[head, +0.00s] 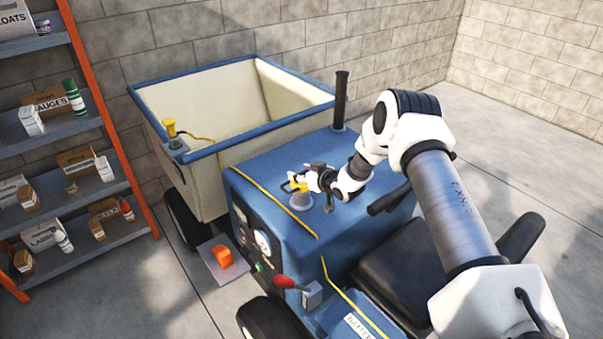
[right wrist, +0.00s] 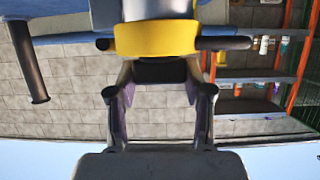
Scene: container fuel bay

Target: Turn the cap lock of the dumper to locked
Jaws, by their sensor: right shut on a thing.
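The blue dumper (head: 262,187) stands in the middle of the head view. Its yellow cap (head: 299,186) sits on a grey filler neck (head: 301,201) on top of the blue body. My right gripper (head: 309,179) is at the cap and shut on it. In the right wrist view the yellow cap (right wrist: 155,40) shows close up, with dark bars sticking out to both sides. The gripper (right wrist: 158,82) fingers come up to it from below in that view. The fingertip contact and any lock marking are hidden. My left gripper is not in view.
A black exhaust pipe (head: 340,100) rises behind the cap. The cream skip (head: 183,172) with a blue rim carries a yellow fitting (head: 170,128). Stocked shelves (head: 60,126) stand left.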

